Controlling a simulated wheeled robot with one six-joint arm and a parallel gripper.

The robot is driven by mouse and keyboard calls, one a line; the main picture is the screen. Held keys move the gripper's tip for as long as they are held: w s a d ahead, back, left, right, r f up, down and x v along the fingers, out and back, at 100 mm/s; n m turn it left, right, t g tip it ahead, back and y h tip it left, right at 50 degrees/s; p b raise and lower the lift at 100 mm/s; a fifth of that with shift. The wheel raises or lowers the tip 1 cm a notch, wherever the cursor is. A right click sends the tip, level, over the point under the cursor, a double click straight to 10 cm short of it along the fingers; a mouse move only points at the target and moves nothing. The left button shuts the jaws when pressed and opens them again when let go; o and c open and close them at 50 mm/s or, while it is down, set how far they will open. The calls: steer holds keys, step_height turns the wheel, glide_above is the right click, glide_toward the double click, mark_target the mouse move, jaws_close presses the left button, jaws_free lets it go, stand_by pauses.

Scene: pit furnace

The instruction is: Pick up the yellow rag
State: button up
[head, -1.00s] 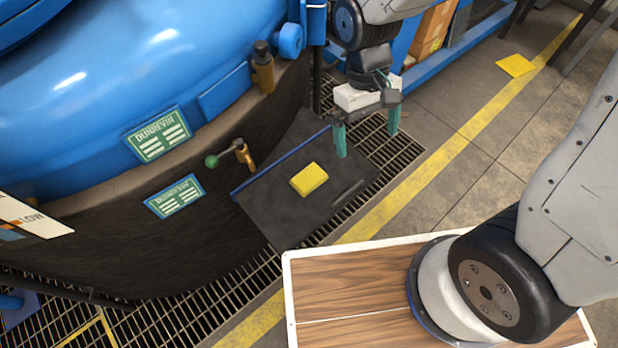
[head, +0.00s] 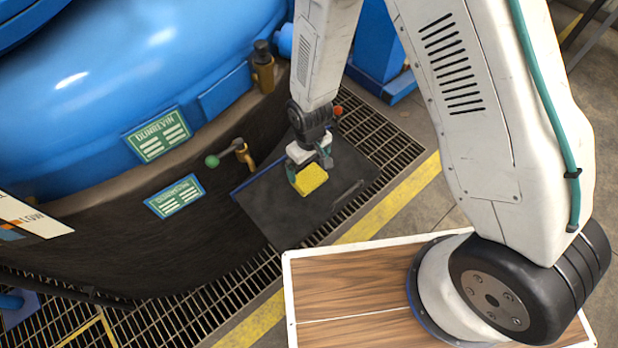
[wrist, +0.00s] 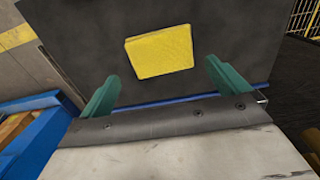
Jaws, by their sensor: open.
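The yellow rag (head: 311,179) is a small folded block lying on a dark flat plate (head: 270,217) beside the blue tank. My gripper (head: 308,172) is right behind the rag in the head view, its green fingers reaching down near the rag's far side. In the wrist view the rag (wrist: 160,51) lies ahead of and between the two spread green fingertips (wrist: 161,75), with clear space on both sides. The gripper is open and empty. I cannot tell the exact height of the fingertips above the plate.
A floor grating (head: 375,135) surrounds the dark plate. A yellow floor line (head: 395,198) runs to the right of it. A wood-topped board (head: 340,280) is in front.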

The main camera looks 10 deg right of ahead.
mark_target(309, 177)
step_height(309, 177, down, 5)
steer(key=shift+s+f, duration=0.15)
steer(key=shift+f, duration=0.05)
steer(key=c, duration=0.8)
steer(key=shift+a+r, duration=0.1)
steer(key=shift+r, duration=0.05)
